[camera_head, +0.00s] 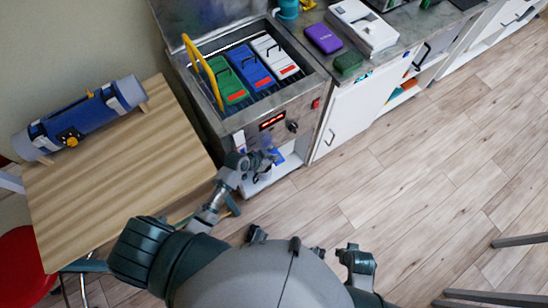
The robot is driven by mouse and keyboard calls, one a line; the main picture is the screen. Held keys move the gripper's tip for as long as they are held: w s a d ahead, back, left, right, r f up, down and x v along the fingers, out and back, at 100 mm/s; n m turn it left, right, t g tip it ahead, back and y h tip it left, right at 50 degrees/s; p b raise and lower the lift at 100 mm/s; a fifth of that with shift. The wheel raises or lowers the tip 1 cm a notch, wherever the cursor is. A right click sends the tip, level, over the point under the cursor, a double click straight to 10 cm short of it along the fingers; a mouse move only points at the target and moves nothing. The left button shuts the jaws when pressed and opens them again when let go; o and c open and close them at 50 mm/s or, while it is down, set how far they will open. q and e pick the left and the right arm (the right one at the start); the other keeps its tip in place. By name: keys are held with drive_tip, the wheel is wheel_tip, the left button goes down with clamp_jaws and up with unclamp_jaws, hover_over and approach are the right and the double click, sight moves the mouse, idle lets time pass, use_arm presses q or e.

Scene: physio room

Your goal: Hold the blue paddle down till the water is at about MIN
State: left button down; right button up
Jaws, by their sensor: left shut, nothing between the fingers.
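The metal water tank (221,113) stands open at the top centre, with green, blue and white packs in it. Its water level and any MIN mark are too small to make out. A small blue piece (278,155), which looks like the blue paddle, shows low on the tank's front, partly hidden by my gripper. My left gripper (268,159) is shut and empty right at that piece. I cannot tell whether it touches or presses it. A dark part of my right arm shows at the lower right; its fingers cannot be made out.
A wooden table (110,185) with a blue cylinder (85,115) stands left. A red display (272,120) and a dark knob (292,127) sit on the tank's front. Yellow tongs (203,73) lean in the tank. A white cabinet (350,112) is right.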

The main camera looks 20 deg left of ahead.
use_arm(q)
drive_tip(key=shift+d, duration=0.4)
drive_tip(key=p, duration=0.1)
drive_tip(key=f+m+t+y+p, duration=0.1)
drive_tip(key=f+t+y+p, duration=0.1)
drive_tip(key=shift+s+d+m, duration=0.25)
drive_tip(key=shift+s+m, duration=0.05)
drive_tip(key=shift+a+f, duration=0.15)
use_arm(e)
wheel_tip(320, 180, down, 8)
drive_tip(key=s, duration=0.1)
drive_tip(key=shift+s+d, duration=0.15)
drive_tip(key=shift+d, duration=0.05)
use_arm(q)
drive_tip(key=shift+d, duration=0.2)
use_arm(e)
drive_tip(key=shift+d+f, duration=0.1)
drive_tip(key=shift+d, duration=0.05)
use_arm(q)
drive_tip(key=shift+a, duration=0.1)
